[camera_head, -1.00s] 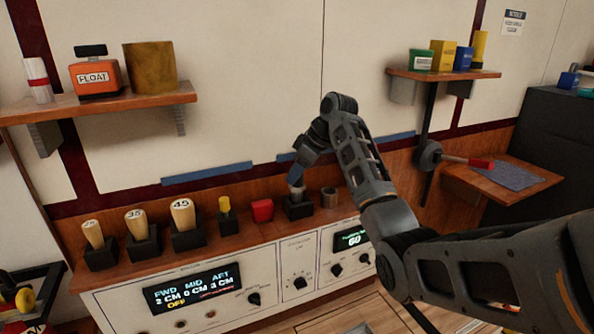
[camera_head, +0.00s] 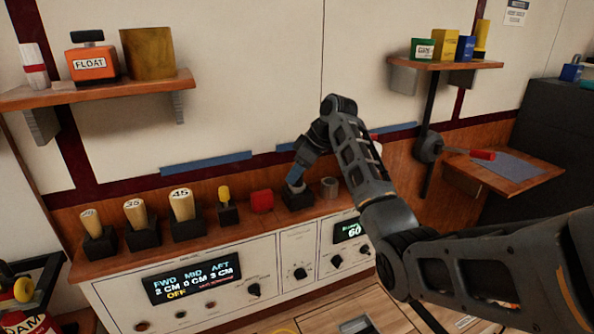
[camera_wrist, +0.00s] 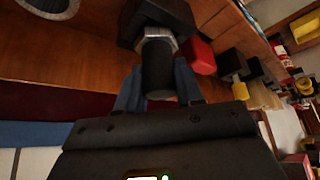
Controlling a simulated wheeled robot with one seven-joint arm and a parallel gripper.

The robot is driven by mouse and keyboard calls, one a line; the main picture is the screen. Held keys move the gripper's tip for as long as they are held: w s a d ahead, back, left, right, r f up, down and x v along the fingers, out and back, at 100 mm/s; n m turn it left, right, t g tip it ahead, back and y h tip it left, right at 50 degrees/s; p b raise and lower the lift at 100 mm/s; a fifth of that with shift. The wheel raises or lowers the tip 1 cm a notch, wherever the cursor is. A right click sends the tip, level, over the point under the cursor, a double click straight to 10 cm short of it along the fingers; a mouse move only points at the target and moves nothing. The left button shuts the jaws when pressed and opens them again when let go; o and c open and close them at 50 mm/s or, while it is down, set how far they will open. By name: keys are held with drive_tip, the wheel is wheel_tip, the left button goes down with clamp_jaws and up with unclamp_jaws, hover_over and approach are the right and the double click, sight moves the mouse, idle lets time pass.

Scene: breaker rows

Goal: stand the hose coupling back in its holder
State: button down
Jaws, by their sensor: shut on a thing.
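The hose coupling (camera_wrist: 158,66) is a dark cylinder with a silver hex collar, seen in the wrist view between the blue fingers of my gripper (camera_wrist: 158,90). My gripper is shut on it. The collar end meets the black block holder (camera_wrist: 160,14); how deep it sits is hidden. In the head view my gripper (camera_head: 296,182) points down at the holder (camera_head: 298,200) on the wooden ledge, and the coupling is mostly covered by the fingers.
A red block (camera_head: 262,201) stands just left of the holder and a grey cup (camera_head: 329,187) just right. Several black blocks with handles, including one marked 45 (camera_head: 182,205), line the ledge further left. The control panel (camera_head: 210,290) is below.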

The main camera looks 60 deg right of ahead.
drive_tip(key=shift+f, duration=0.3)
drive_tip(key=c, duration=0.6)
unclamp_jaws()
drive_tip(key=shift+c, duration=0.2)
drive_tip(key=shift+r, duration=0.15)
drive_tip(key=a+v, duration=0.1)
drive_tip(key=v, duration=0.6)
drive_tip(key=shift+s+d+r+b, duration=0.15)
drive_tip(key=shift+d+r+b, duration=0.15)
drive_tip(key=shift+d, duration=0.25)
drive_tip(key=shift+f, duration=0.1)
